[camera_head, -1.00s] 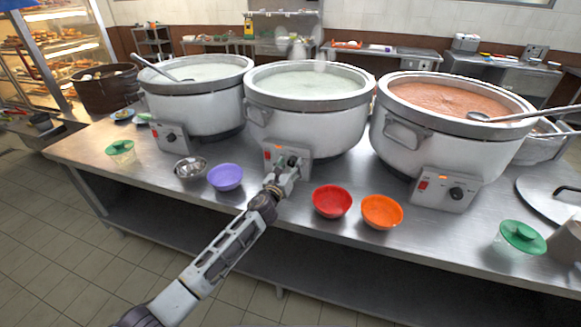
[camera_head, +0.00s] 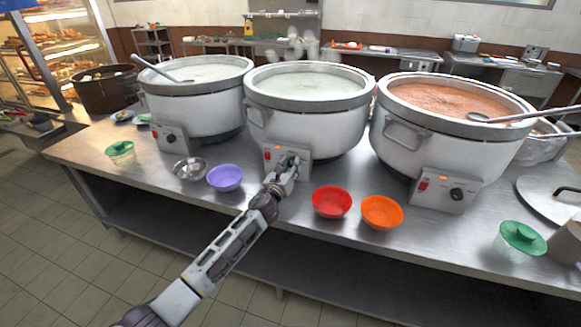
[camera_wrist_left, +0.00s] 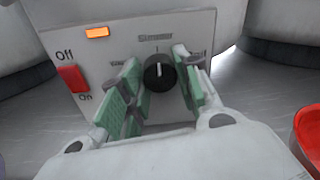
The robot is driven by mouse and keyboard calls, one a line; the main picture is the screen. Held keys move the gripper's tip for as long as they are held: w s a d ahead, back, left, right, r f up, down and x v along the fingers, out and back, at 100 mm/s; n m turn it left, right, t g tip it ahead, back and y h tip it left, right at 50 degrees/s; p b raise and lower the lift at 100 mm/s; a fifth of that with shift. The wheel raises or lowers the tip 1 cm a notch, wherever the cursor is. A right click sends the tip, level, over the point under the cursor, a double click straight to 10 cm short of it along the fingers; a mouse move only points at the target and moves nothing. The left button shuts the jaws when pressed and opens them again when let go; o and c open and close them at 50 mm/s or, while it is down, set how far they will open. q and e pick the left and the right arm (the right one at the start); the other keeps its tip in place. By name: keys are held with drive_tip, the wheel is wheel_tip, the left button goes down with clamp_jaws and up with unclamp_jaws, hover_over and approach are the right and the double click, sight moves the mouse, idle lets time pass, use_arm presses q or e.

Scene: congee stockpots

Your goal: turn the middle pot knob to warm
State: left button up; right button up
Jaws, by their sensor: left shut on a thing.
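The middle pot (camera_head: 308,125) is white with a pale congee inside. Its control box (camera_head: 270,158) faces me, with a red off/on switch (camera_wrist_left: 73,79) and a lit orange lamp (camera_wrist_left: 97,33). The black round knob (camera_wrist_left: 160,73) has its white mark pointing up towards "Simmer". A label to its left is partly hidden by a finger, and so is one to its right. My left gripper (camera_head: 287,170) is at the box, its green-padded fingers (camera_wrist_left: 160,85) shut on the knob from either side. My right gripper is out of view.
Pots stand left (camera_head: 195,105) and right (camera_head: 440,150) of the middle one. A purple bowl (camera_head: 225,178) and a metal bowl (camera_head: 189,169) are left of my gripper. Red (camera_head: 332,202) and orange (camera_head: 381,212) bowls are right of it, close to the counter's front edge.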

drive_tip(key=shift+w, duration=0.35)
use_arm(q)
drive_tip(key=shift+n, duration=0.4)
drive_tip(key=n+b, duration=0.1)
drive_tip(key=n, duration=0.1)
drive_tip(key=shift+f+n, duration=0.1)
drive_tip(key=shift+n, duration=0.7)
drive_tip(key=n+b, duration=0.1)
drive_tip(key=n, duration=0.3)
drive_tip(key=shift+d+n, duration=0.1)
drive_tip(key=shift+n, duration=0.2)
drive_tip(key=n, duration=0.3)
drive_tip(key=shift+n+t, duration=0.3)
drive_tip(key=shift+n, duration=0.8)
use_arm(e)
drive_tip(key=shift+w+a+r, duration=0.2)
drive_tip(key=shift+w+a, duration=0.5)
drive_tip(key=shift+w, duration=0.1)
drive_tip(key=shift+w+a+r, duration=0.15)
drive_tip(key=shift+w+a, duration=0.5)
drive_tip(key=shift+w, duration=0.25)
